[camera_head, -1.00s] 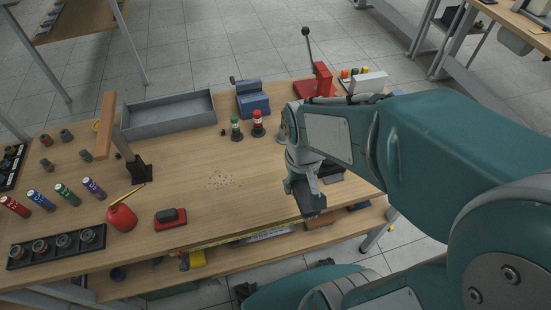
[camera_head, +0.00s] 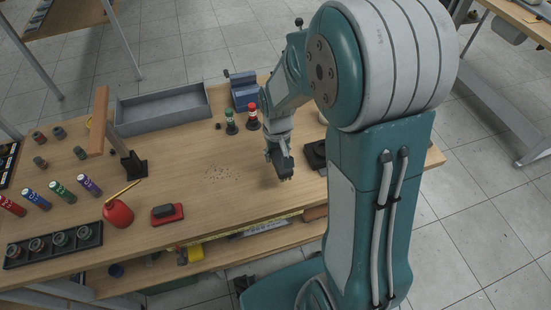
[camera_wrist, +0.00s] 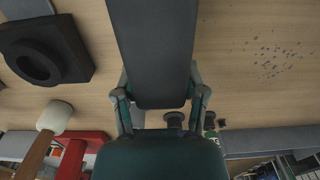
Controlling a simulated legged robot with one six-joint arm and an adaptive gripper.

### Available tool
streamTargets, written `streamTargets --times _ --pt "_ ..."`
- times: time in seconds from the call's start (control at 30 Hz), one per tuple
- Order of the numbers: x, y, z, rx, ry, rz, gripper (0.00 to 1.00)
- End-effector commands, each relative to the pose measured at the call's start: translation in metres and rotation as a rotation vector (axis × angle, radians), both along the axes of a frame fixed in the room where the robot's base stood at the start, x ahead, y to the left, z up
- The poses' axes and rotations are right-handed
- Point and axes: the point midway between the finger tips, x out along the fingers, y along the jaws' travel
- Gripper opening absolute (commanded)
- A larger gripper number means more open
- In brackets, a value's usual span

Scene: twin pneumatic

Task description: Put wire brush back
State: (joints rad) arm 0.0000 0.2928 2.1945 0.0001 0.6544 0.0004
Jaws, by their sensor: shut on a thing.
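My gripper (camera_head: 277,150) hangs over the right part of the wooden workbench (camera_head: 230,215), right of a patch of small dark specks (camera_head: 220,173). It is shut on a dark grey block (camera_head: 284,168), which I take to be the wire brush. In the wrist view the gripper's two teal fingers (camera_wrist: 162,100) flank this long, smooth dark slab (camera_wrist: 152,50). No bristles show, and its far end runs out of the frame. It seems held above the bench; the exact gap cannot be told.
A grey open tray (camera_head: 163,108) and blue vise (camera_head: 244,92) stand at the back. Green and red bottles (camera_head: 253,118) are behind my gripper. A black ring block (camera_wrist: 42,62) and mallet (camera_wrist: 54,117) are nearby. A red oil can (camera_head: 118,214) stands front left.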

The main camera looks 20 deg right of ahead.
Motion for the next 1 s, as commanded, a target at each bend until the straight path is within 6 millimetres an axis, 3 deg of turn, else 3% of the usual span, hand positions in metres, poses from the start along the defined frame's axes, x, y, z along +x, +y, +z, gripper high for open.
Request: streamTargets --times 0.27,0.47,0.8,0.83,0.87,0.9,1.0 --pt "0.014 0.0 -0.017 0.0 0.001 0.0 0.13" --pt "0.013 0.0 -0.045 0.0 0.002 0.0 0.13" --pt "0.013 0.0 -0.048 0.0 0.0 0.0 0.13" --pt "0.013 0.0 -0.048 0.0 0.0 0.0 0.68" --pt "0.013 0.0 -0.048 0.0 -0.001 0.0 0.82" --pt "0.013 0.0 -0.048 0.0 0.0 0.0 0.89" --pt "0.013 0.0 -0.048 0.0 0.0 0.0 0.89"
